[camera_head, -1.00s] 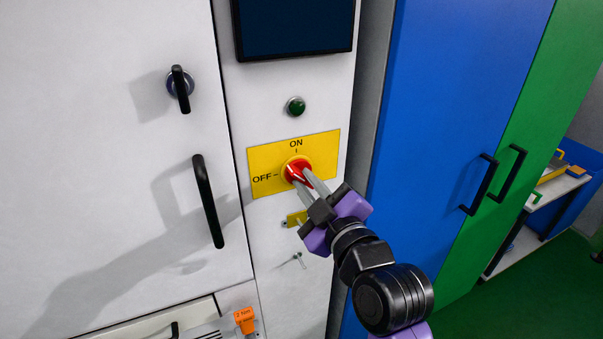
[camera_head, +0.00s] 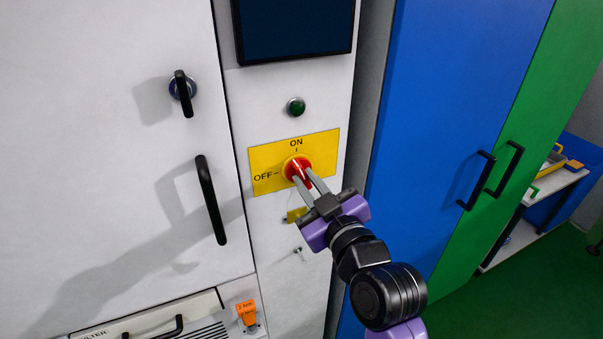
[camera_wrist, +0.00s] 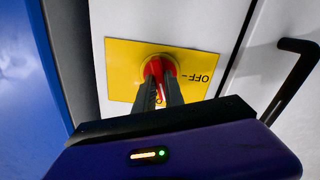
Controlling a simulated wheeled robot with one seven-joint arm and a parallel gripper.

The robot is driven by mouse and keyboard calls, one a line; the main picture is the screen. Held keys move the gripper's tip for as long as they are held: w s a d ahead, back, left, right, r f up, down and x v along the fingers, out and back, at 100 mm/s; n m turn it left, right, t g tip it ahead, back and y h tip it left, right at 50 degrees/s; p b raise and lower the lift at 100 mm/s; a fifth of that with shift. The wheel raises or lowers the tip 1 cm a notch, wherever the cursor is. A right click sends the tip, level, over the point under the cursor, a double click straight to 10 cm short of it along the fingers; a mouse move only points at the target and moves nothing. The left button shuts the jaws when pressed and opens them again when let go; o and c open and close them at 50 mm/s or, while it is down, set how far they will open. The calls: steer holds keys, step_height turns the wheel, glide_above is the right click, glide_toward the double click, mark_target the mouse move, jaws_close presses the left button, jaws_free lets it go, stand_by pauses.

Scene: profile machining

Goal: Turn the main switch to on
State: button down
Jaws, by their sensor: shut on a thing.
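The main switch is a red rotary knob (camera_head: 297,167) on a yellow plate (camera_head: 265,182) marked ON at the top and OFF at the left. In the wrist view the red knob (camera_wrist: 157,70) shows between the two grey fingers, on the yellow plate (camera_wrist: 120,72). My gripper (camera_head: 302,181) is shut on the knob's handle, reaching it from the lower right. The handle looks close to upright, on the ON side. The fingers hide part of it, so its exact angle is hard to tell.
A green button (camera_head: 296,107) sits above the plate and a dark screen (camera_head: 295,28) above that. A key (camera_head: 299,251) sticks out below. A black door handle (camera_head: 211,200) is to the left. A blue cabinet (camera_head: 440,90) stands to the right.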

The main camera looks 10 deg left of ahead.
steer(key=shift+f, duration=0.1)
steer(key=shift+m+p, duration=0.75)
steer(key=shift+m, duration=0.35)
steer(key=shift+m+p, duration=0.35)
steer(key=shift+m, duration=0.65)
steer(key=c, duration=1.3)
jaws_free()
steer(key=shift+s+d, duration=0.1)
steer(key=v, duration=0.6)
steer(key=shift+s+d, duration=0.25)
steer(key=shift+s, duration=0.05)
